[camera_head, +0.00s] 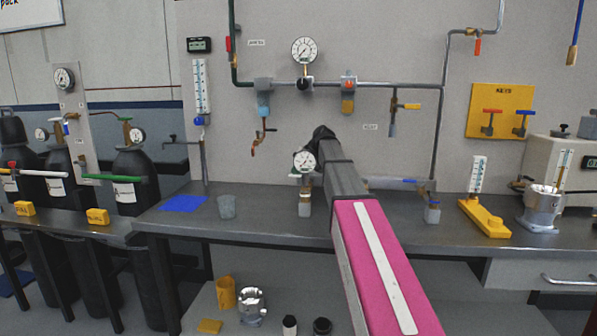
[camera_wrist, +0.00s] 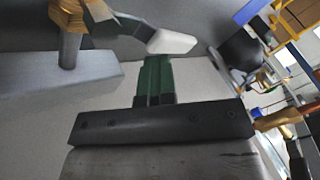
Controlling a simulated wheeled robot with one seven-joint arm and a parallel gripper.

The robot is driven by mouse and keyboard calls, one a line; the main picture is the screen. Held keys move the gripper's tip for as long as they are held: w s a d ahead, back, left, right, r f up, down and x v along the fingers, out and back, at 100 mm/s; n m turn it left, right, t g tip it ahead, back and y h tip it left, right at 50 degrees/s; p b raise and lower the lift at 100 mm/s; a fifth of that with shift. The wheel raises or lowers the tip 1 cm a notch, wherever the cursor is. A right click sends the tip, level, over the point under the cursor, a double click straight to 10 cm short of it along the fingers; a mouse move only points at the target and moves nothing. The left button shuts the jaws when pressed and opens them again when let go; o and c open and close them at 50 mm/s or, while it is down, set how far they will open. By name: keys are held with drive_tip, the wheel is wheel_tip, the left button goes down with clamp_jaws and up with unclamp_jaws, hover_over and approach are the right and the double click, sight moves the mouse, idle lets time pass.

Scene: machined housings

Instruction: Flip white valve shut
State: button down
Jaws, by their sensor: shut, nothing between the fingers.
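The white valve handle (camera_wrist: 172,42) is in the wrist view, a white grip on a dark lever that runs left to a brass fitting (camera_wrist: 68,20). My gripper (camera_wrist: 156,62) is shut and empty, its dark green fingers together. The fingertips are just below the white grip in the picture; I cannot tell whether they touch it. In the head view a small white handle (camera_head: 298,175) shows below a round gauge (camera_head: 305,160), beside the end of my arm. My arm hides my fingers and part of the fitting there.
The grey workbench (camera_head: 270,225) bears a clear beaker (camera_head: 226,207), a blue sheet (camera_head: 183,203) and a yellow stand (camera_head: 485,218). Pipes with a yellow-handled valve (camera_head: 408,106) and a wall gauge (camera_head: 304,50) are above. Gas cylinders (camera_head: 135,170) stand at left.

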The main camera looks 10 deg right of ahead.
drive_tip(key=shift+s+r, duration=0.1)
idle(0.6)
drive_tip(key=v, duration=1)
drive_tip(key=shift+r, duration=0.25)
drive_tip(key=shift+d, duration=0.15)
